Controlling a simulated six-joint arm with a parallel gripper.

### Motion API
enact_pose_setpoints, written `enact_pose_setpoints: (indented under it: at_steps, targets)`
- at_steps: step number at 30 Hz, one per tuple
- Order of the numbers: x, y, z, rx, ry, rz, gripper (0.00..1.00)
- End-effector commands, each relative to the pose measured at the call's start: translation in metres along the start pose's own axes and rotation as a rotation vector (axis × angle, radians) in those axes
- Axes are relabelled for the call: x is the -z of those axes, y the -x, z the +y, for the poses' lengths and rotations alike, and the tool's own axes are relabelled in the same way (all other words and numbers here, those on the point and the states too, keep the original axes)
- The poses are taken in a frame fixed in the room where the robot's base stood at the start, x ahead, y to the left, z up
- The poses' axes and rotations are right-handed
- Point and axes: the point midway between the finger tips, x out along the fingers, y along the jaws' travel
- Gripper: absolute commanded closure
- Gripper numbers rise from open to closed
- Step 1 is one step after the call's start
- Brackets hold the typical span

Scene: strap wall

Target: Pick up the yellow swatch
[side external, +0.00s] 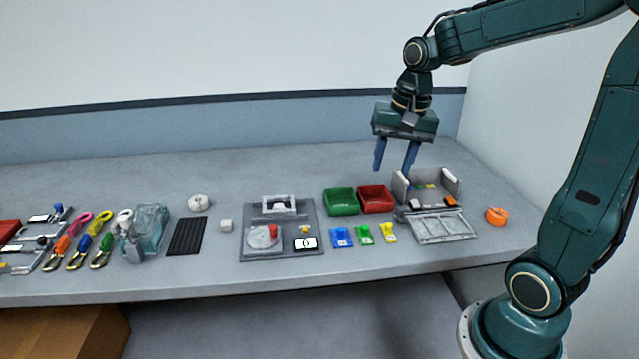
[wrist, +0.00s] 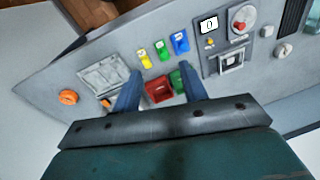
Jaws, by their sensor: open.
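The yellow swatch (side external: 389,233) lies flat on the grey table, at the right end of a short row with a green swatch (side external: 364,234) and a blue swatch (side external: 341,237). In the wrist view the yellow swatch (wrist: 145,58) lies beyond the fingertips, near the left finger. My gripper (side external: 394,169) is open and empty, held in the air above the back of the table, behind the swatches and above the red bin. Its two blue fingers also show in the wrist view (wrist: 163,84), spread apart.
A green bin (side external: 341,202) and a red bin (side external: 376,199) stand behind the swatches. A grey tray fixture (side external: 443,227) stands close on their right, with an orange ring (side external: 497,217) beyond. A panel with a display (side external: 305,244) is on the left. The table's front edge is close.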

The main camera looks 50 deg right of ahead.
Motion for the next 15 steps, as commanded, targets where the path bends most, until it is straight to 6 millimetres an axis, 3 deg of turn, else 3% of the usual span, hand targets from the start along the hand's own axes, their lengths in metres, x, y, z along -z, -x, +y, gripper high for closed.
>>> enact_pose_setpoints:
  at_steps: [9, 15]
  targets:
    - [0.062, -0.046, 0.024, -0.059, -0.350, -0.103, 0.57]
    - [0.091, -0.074, 0.044, -0.091, -0.537, -0.156, 0.57]
